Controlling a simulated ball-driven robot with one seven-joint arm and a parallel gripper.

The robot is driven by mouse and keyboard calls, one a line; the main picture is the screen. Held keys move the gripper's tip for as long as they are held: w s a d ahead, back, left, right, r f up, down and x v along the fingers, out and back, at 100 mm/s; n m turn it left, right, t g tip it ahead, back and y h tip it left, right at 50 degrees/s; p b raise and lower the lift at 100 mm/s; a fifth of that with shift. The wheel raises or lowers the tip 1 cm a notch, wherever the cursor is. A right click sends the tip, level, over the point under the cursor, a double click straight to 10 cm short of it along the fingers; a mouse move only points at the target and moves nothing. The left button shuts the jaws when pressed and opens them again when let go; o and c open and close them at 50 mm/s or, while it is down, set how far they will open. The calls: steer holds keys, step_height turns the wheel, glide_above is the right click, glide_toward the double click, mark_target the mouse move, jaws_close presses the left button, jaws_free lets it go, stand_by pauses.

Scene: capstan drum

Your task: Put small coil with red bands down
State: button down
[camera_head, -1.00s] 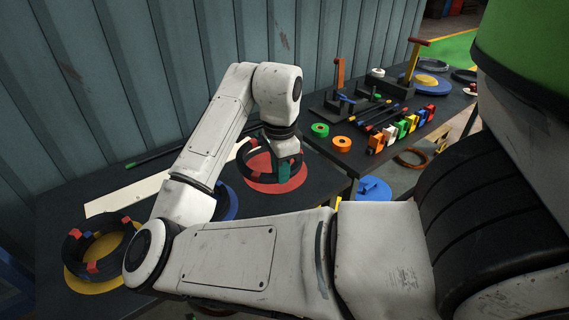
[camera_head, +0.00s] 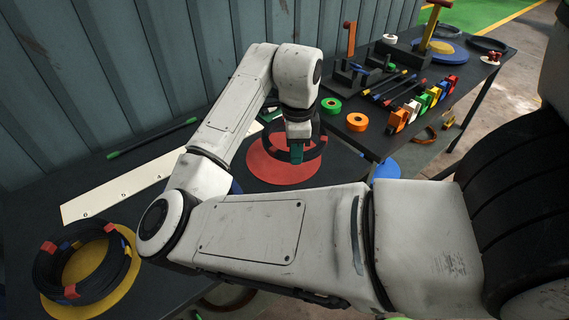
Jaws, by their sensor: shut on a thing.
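The small coil (camera_head: 314,151), a dark ring, is at my gripper (camera_head: 298,152), over the red disc (camera_head: 270,174) on the near bench. My gripper's teal fingers point down and are shut on the coil's near side. Part of the coil is hidden behind the gripper and my arm, and its red bands are hard to make out. I cannot tell whether the coil touches the disc. The disc's left and near parts show bare.
A larger black coil (camera_head: 45,272) with red and blue bands lies on a yellow disc (camera_head: 118,288) at lower left. A white strip (camera_head: 115,190) lies along the bench. Green (camera_head: 331,105) and orange (camera_head: 357,121) rolls and several tools stand on the right bench.

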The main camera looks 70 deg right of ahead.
glide_above(284, 175)
step_height(284, 175, down, 5)
steer(key=shift+s+r, duration=0.1)
steer(key=shift+r, duration=0.05)
steer(key=shift+f, duration=0.35)
steer(key=shift+f+p, duration=0.45)
steer(key=shift+f, duration=0.85)
steer(key=shift+f, duration=0.15)
steer(key=c, duration=1.1)
jaws_free()
steer(key=shift+o, duration=0.2)
step_height(284, 175, up, 12)
steer(key=shift+b, duration=0.45)
